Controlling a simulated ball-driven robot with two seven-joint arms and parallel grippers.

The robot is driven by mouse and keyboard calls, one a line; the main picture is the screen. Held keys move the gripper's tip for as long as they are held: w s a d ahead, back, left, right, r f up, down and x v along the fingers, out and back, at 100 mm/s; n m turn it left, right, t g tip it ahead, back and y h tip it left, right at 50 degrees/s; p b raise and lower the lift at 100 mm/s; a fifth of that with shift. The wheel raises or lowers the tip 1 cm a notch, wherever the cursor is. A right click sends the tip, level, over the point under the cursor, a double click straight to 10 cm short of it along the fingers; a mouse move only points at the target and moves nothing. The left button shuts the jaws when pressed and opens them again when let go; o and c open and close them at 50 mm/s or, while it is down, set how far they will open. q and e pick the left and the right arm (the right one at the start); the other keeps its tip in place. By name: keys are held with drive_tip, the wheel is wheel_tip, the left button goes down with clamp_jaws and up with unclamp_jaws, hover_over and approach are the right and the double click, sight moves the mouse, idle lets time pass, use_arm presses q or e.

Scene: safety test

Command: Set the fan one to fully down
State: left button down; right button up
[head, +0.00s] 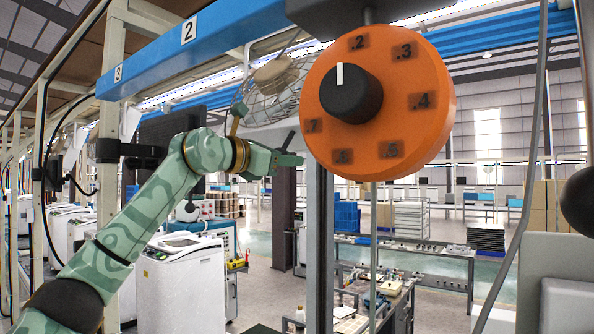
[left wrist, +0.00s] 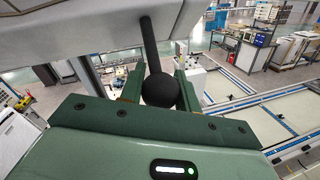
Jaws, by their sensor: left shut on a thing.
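In the head view a wire-cage fan (head: 284,100) hangs behind my left arm, partly hidden by the large orange dial. My left gripper (head: 290,158) is level, just left of the grey post below the fan. In the left wrist view a black ball knob (left wrist: 160,91) on a black rod (left wrist: 149,45) sits between the fingers of my left gripper (left wrist: 158,90), which is shut on it. In the head view the ball is not clear; a short dark rod (head: 289,139) shows by the fingertips. My right gripper is not in view.
The orange dial (head: 430,85) with black pointer knob (head: 350,93) and number marks is close, right of the gripper. A blue beam (head: 190,52) with number plates runs above my arm. Another black ball (head: 582,200) is at the right edge. White machines (head: 182,285) stand below.

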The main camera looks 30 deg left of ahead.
use_arm(q)
drive_tip(key=shift+f, duration=0.1)
drive_tip(key=c, duration=1)
unclamp_jaws()
drive_tip(key=shift+s, duration=0.35)
drive_tip(key=b+v, duration=0.4)
drive_tip(key=v, duration=1.2)
drive_tip(key=shift+s+b, duration=0.2)
drive_tip(key=shift+b, duration=0.1)
drive_tip(key=shift+w, duration=0.1)
